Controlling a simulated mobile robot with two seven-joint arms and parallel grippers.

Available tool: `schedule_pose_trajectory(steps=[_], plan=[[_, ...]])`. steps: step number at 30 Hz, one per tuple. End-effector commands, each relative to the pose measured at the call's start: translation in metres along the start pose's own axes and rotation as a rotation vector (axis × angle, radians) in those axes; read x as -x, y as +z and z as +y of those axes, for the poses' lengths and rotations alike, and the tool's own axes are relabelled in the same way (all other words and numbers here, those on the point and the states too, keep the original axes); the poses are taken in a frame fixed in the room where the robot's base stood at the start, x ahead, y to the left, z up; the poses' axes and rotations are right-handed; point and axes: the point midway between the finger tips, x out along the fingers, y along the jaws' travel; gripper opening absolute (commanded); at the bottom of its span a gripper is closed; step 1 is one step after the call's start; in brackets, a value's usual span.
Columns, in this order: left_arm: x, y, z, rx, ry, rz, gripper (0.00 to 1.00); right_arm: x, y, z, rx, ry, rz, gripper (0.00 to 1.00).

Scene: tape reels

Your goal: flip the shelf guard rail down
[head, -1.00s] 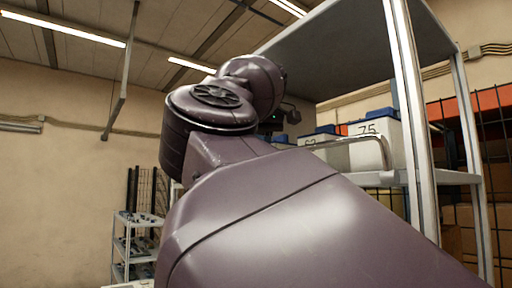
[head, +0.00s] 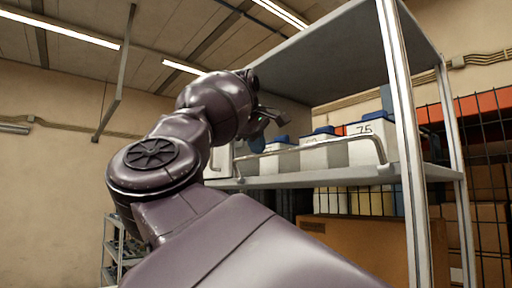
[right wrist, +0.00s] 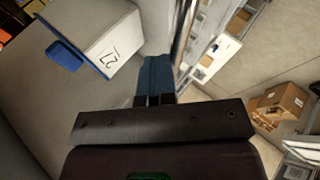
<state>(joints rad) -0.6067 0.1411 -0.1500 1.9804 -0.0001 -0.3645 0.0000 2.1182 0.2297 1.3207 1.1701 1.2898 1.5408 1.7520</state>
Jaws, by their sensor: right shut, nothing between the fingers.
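The guard rail (head: 310,146) is a thin metal bar along the front edge of the shelf (head: 310,181). It stands up above the shelf edge, in front of the white bins, with bent ends reaching down to the shelf. My right gripper (head: 259,139) is near the rail's far left end, partly hidden by my own arm. In the right wrist view the blue fingers (right wrist: 155,72) are shut with nothing between them. A shiny bar (right wrist: 183,30), apparently the rail, runs close beside them; I cannot tell whether they touch. My left gripper is not in view.
White bins with blue parts (head: 369,144) stand on the shelf behind the rail; a bin marked 27 (right wrist: 106,45) is near the fingers. A shelf post (head: 402,110) rises at the right. A cardboard box (head: 370,245) is below. A small rack (head: 112,250) stands at the lower left.

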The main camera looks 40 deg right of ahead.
Motion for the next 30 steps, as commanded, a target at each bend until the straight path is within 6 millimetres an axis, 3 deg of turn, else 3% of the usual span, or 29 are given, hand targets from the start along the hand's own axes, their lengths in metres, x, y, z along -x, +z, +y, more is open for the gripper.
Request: schedule_pose_trajectory(steps=[15,30], plan=[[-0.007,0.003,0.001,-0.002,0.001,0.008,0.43,-0.001,-0.003,-0.012,0.054,0.137,-0.026,0.0],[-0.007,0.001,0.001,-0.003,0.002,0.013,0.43,0.002,-0.007,-0.031,0.054,0.137,-0.026,0.0]])
